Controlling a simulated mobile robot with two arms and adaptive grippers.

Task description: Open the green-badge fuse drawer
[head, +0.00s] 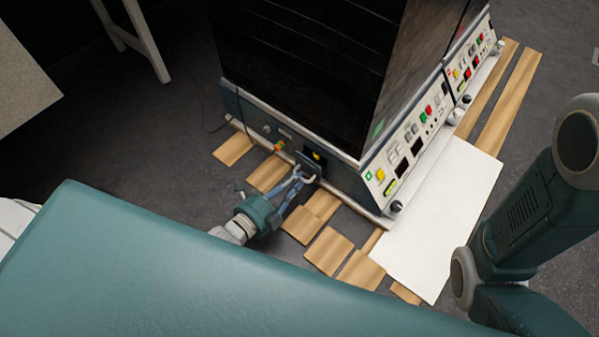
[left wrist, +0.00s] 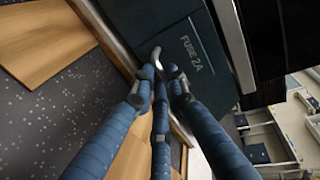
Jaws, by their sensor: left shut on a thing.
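The fuse drawer (head: 309,163) is a dark teal front low on the side of the near shaker bioreactor (head: 300,80). A dark gap with a yellow spot shows just behind its upper edge. In the left wrist view the drawer front (left wrist: 200,75) reads "FUSE 2A" and has a curved grey handle (left wrist: 243,68). My left gripper (head: 299,177) is at this handle, and its blue fingers (left wrist: 162,76) are shut on it; the fingers hide part of it. A green badge (head: 368,175) shows at the bioreactor's panel corner. My right gripper is out of view.
Wooden boards (head: 329,250) lie on the floor around the bioreactor's base. A white sheet (head: 440,230) lies by the control-panel side. A second control panel (head: 470,65) stands farther back. A white table leg (head: 147,40) is at upper left. Grey floor is free at left.

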